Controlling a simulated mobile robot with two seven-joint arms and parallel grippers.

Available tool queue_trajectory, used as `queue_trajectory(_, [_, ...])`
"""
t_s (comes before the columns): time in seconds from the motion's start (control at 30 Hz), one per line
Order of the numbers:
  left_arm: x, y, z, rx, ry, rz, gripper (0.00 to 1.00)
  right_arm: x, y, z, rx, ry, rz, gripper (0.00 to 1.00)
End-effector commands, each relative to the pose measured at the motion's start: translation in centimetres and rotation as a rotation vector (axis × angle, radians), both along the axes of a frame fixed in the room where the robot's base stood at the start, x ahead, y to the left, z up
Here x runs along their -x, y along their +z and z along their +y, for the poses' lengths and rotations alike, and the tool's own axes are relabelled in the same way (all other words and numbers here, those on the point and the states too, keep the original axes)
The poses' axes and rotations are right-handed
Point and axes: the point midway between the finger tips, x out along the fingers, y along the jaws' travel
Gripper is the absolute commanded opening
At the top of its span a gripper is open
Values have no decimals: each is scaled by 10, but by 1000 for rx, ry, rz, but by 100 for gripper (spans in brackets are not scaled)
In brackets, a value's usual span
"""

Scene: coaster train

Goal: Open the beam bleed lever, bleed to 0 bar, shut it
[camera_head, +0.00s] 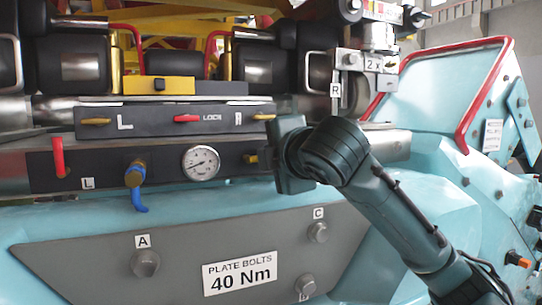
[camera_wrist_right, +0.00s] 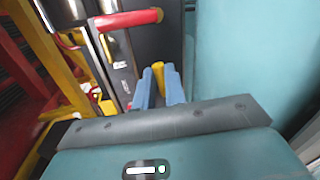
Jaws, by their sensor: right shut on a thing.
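A dark beam panel (camera_head: 100,170) carries a round pressure gauge (camera_head: 201,163), a brass valve with a blue lever (camera_head: 138,200) and a small yellow lever (camera_head: 251,159). The gauge needle is too small to read surely. My right gripper (camera_head: 289,155) is at the right part of this panel, right of the gauge, and its body hides what lies behind it. In the right wrist view its blue-padded fingers (camera_wrist_right: 159,90) are shut on a yellow lever (camera_wrist_right: 158,75), which appears to be the one by the gauge. My left gripper is not in view.
A red lever (camera_head: 59,157) stands at the panel's left end. A red handle (camera_wrist_right: 128,19) is close to the fingers in the right wrist view. Above is a lock plate (camera_head: 155,119); below, a grey plate (camera_head: 200,240) with bolts.

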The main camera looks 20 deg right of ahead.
Motion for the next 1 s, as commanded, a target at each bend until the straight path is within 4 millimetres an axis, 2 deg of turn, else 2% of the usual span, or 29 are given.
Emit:
queue_trajectory(0.2, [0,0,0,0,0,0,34,0,0,0,1,-1,0,0])
queue_trajectory(0.23, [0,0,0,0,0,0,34,0,0,0,1,-1,0,13])
queue_trajectory(0.5, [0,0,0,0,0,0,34,0,0,0,2,-1,0,34])
queue_trajectory(0.8, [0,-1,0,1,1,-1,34,4,1,0,2,1,-2,34])
queue_trajectory(0.87, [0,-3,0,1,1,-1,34,10,2,0,1,1,-4,34])
queue_trajectory(1.0, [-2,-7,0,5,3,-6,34,34,6,0,3,1,-7,34])
